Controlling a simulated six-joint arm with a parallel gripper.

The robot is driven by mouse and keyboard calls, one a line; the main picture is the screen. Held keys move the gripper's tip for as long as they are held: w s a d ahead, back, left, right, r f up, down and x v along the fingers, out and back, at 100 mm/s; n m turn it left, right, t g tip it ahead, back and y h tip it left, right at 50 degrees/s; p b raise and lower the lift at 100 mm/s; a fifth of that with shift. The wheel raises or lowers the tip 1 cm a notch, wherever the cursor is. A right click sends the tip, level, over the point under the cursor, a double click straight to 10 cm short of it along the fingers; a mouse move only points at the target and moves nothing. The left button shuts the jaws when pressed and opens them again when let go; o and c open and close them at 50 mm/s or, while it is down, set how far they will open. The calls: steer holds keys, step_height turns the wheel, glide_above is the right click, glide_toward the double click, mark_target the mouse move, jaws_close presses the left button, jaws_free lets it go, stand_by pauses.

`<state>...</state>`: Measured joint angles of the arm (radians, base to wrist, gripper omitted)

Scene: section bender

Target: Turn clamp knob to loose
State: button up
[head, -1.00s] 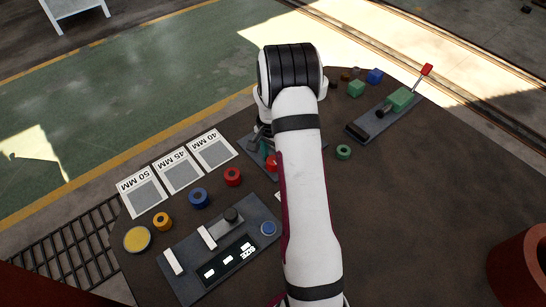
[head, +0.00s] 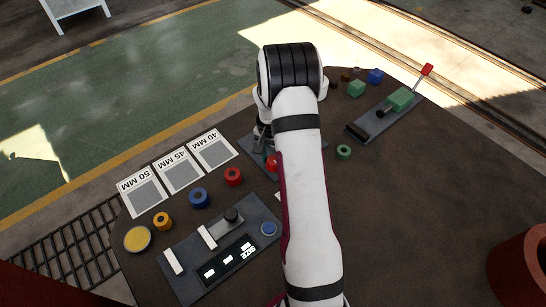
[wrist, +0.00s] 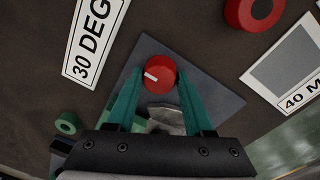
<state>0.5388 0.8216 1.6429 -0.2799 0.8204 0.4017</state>
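The clamp knob (wrist: 160,74) is a round red knob with a white pointer line, on a grey plate (wrist: 220,98). In the head view the knob (head: 271,161) shows partly beside my arm, which hides much of the plate. My gripper (head: 263,142) is mostly hidden there too.
A 30 DEG label (wrist: 93,42) and a red ring (wrist: 252,12) lie near the plate. A green ring (head: 344,152) and a lever fixture (head: 385,118) are to the right. A control panel (head: 190,270) stands front left. The table's right side is mostly clear.

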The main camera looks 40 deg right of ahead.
steer(key=o, duration=0.4)
steer(key=shift+c, duration=0.2)
step_height(320, 180, up, 16)
steer(key=shift+w+a, duration=0.2)
steer(key=shift+w, duration=0.15)
steer(key=shift+f, duration=0.1)
